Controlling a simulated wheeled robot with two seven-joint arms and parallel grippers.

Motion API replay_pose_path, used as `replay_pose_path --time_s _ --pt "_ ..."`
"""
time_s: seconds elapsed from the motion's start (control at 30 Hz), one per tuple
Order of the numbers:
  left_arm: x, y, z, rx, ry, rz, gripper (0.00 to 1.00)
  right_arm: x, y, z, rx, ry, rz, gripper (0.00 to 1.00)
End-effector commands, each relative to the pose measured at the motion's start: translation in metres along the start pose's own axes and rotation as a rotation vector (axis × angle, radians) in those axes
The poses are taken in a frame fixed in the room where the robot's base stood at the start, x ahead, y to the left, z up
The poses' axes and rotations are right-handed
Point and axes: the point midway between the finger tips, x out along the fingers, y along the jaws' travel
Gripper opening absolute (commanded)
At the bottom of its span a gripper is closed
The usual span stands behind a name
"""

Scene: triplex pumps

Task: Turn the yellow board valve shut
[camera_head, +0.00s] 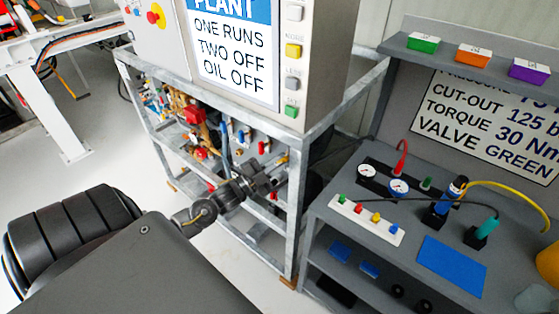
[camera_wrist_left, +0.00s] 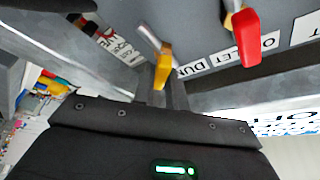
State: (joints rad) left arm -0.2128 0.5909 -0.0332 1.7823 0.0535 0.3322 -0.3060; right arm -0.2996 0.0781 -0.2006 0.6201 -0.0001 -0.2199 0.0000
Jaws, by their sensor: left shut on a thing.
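The yellow board valve (camera_wrist_left: 162,68) shows in the left wrist view as a yellow lever on a metal stem, beside a label partly reading "DUM". In the head view a small yellow part (camera_head: 282,160) shows just beyond my gripper. My left gripper (camera_head: 264,180) reaches into the metal frame and is shut on the yellow lever. In the left wrist view the lever's lower end is at the fingers (camera_wrist_left: 174,96), and the exact contact is partly hidden by the gripper body. My right gripper is not in view.
A red lever (camera_wrist_left: 246,35) by the outlet label sits close to the right of the yellow one. Galvanised frame posts (camera_head: 292,215) stand close around my left gripper. A grey bench (camera_head: 385,245) with gauges and cables stands to the right. Floor is open at left.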

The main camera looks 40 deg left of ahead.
Motion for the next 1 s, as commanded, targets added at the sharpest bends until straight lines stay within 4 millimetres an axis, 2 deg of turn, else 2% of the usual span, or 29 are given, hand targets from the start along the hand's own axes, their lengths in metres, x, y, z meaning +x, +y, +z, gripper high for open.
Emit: replay_pose_path --time_s 0.5,1.0 --pt "0.0 -0.002 -0.001 0.432 0.0 0.183 0.0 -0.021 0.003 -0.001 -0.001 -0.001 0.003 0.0" --pt "0.0 -0.001 0.0 0.651 0.0 0.272 0.0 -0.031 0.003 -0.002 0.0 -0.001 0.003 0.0"
